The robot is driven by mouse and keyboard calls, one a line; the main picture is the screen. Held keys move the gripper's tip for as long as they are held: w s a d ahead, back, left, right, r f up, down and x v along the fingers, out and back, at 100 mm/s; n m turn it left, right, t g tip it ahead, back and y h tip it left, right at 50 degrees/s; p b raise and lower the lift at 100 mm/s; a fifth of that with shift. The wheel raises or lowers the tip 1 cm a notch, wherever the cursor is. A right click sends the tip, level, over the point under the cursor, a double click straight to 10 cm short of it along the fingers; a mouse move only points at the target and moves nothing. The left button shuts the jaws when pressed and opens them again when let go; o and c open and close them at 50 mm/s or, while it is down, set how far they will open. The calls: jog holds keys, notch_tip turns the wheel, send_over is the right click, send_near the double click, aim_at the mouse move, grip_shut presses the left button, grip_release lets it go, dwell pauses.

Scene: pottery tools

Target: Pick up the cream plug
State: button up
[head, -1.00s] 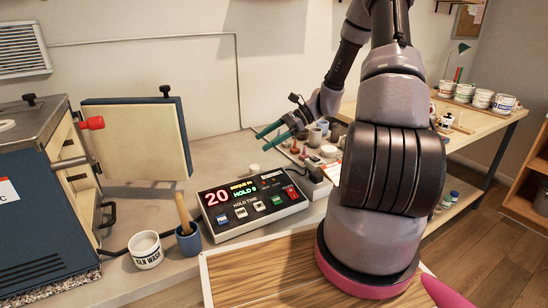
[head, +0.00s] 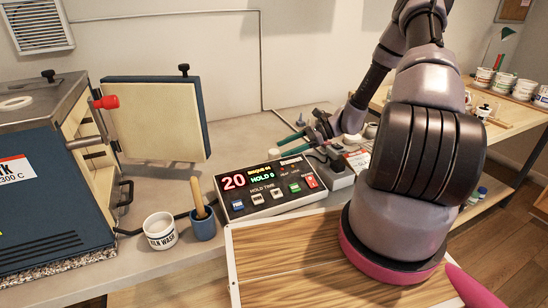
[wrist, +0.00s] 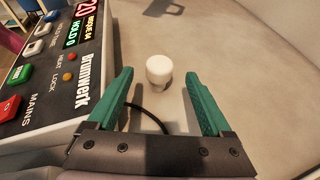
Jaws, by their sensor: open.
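The cream plug (wrist: 158,69) stands on the grey bench top in the wrist view, a short cylinder with a pale rounded top and a darker lower part. It lies between the lines of my gripper's two green fingers, just ahead of the fingertips. My gripper (wrist: 159,78) is open, with nothing between its fingers. In the head view the plug (head: 274,153) is small, just behind the control box, and my gripper (head: 294,139) is close to its right.
The control box (head: 267,189) with a lit display stands close to the left finger in the wrist view. A dark cable (wrist: 150,116) curves under my gripper. Right of the plug, the bench is clear. A kiln (head: 45,165) stands at far left.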

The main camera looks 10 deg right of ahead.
aim_at(274, 151)
jog(key=x, duration=0.5)
grip_shut()
